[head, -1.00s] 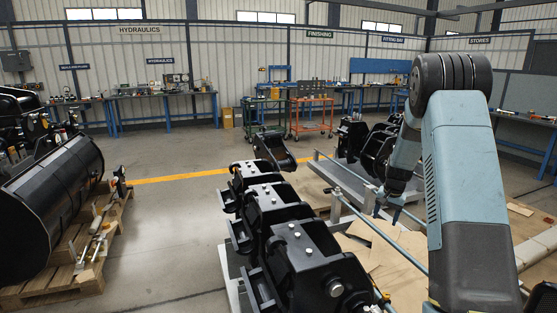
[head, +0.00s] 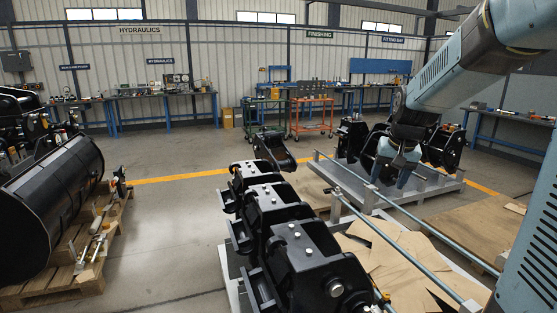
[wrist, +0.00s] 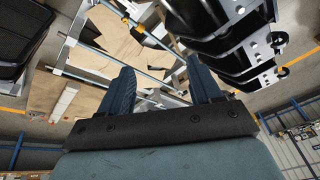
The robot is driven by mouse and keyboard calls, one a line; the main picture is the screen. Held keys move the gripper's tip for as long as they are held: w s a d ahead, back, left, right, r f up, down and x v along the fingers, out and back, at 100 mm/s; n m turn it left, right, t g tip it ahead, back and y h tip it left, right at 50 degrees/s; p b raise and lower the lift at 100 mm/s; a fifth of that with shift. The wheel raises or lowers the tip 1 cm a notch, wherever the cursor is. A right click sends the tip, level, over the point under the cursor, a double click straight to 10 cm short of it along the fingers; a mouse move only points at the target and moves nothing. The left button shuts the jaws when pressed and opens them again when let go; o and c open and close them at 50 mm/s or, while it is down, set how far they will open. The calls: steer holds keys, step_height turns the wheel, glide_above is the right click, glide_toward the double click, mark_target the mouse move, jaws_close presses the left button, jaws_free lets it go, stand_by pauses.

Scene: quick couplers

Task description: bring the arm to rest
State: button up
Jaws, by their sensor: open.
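My blue-grey arm (head: 470,65) reaches in from the upper right of the head view and bends down at a dark joint. My gripper (head: 392,178) hangs at its end, in front of the far grey frame and its black couplers. In the wrist view my gripper (wrist: 163,88) shows two dark blue fingers held well apart, with nothing between them. The fingers show against a background of rods, cardboard and black couplers. Whether they touch the frame cannot be told from the head view.
Black couplers (head: 310,262) stand in a row on a grey frame at centre. Light blue rails (head: 405,235) and cardboard sheets (head: 385,255) lie to their right. A black bucket (head: 50,210) sits on a pallet at left. Floor between is clear.

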steer(key=s+a+r+n+t, duration=0.1)
steer(key=s+a+r, duration=0.1)
steer(key=s, duration=1)
steer(key=s+a+r+n+t, duration=0.1)
steer(key=s+a+n, duration=0.1)
steer(key=s, duration=0.9)
steer(key=shift+s+a+r, duration=0.4)
steer(key=shift+a, duration=0.2)
